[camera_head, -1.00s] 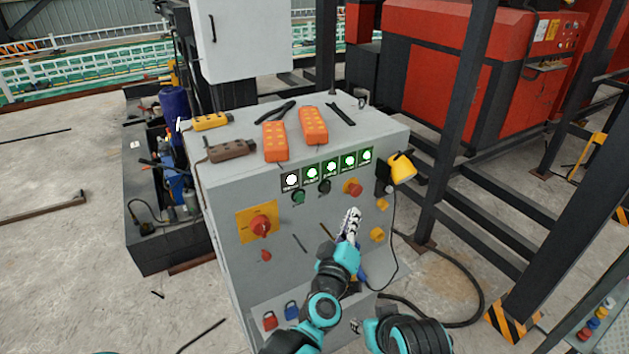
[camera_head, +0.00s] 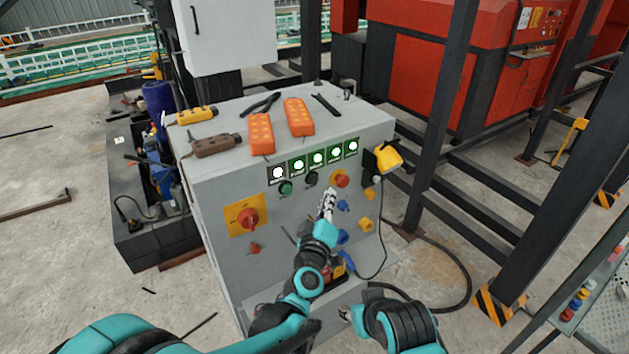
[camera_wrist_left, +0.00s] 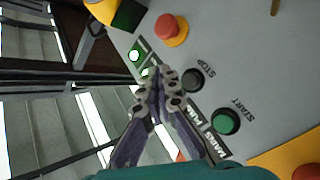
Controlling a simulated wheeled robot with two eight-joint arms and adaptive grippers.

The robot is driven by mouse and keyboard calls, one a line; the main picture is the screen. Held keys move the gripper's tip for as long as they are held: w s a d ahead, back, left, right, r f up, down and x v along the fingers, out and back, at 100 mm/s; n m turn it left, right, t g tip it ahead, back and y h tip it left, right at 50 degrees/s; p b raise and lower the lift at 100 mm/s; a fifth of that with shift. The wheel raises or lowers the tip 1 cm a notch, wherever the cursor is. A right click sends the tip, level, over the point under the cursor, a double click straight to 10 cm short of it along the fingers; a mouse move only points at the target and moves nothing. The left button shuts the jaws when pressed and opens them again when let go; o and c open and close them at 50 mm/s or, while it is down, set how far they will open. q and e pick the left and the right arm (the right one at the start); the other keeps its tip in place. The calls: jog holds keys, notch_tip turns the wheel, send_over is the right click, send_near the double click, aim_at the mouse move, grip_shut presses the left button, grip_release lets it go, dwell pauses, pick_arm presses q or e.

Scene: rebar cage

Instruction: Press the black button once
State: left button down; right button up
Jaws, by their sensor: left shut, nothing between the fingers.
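The black button (camera_head: 311,179) is on the sloped front of the grey control cabinet (camera_head: 215,245), between a green button (camera_head: 286,187) and a red mushroom button (camera_head: 341,180). My left gripper (camera_head: 329,193) is shut and empty, just below and right of the black button in the head view. In the left wrist view the black button (camera_wrist_left: 192,80), by the word STOP, lies just right of the closed fingertips (camera_wrist_left: 168,79). I cannot tell whether they touch the panel.
A row of lit indicators (camera_head: 317,158) sits above the buttons. A yellow rotary switch plate (camera_head: 246,215) is to the left, a yellow lamp (camera_head: 387,158) to the right. Orange pendants (camera_head: 299,116) and tools lie on the cabinet top. A black cable (camera_head: 440,250) loops on the right.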

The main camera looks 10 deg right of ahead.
aim_at(317, 180)
pick_arm(q)
jog(key=shift+w+a, duration=0.25)
jog(key=shift+w, duration=0.4)
jog(key=shift+w+a, duration=0.2)
jog(key=shift+w, duration=0.4)
jog(key=shift+w+a, duration=0.25)
jog(key=shift+w, duration=0.4)
jog(key=shift+w+a, duration=0.15)
jog(key=shift+w, duration=0.25)
jog(key=shift+w+a+b, duration=0.3)
jog(key=shift+w, duration=0.5)
dwell(0.8)
jog(key=shift+s+d, duration=0.25)
jog(key=shift+s, duration=0.35)
jog(key=shift+s+d, duration=0.2)
jog(key=shift+s, duration=0.4)
jog(key=shift+s+d, duration=0.3)
jog(key=shift+s, duration=0.5)
jog(key=shift+s+d, duration=0.25)
jog(key=shift+s, duration=0.55)
jog(key=shift+s+d, duration=0.3)
jog(key=shift+s, duration=0.5)
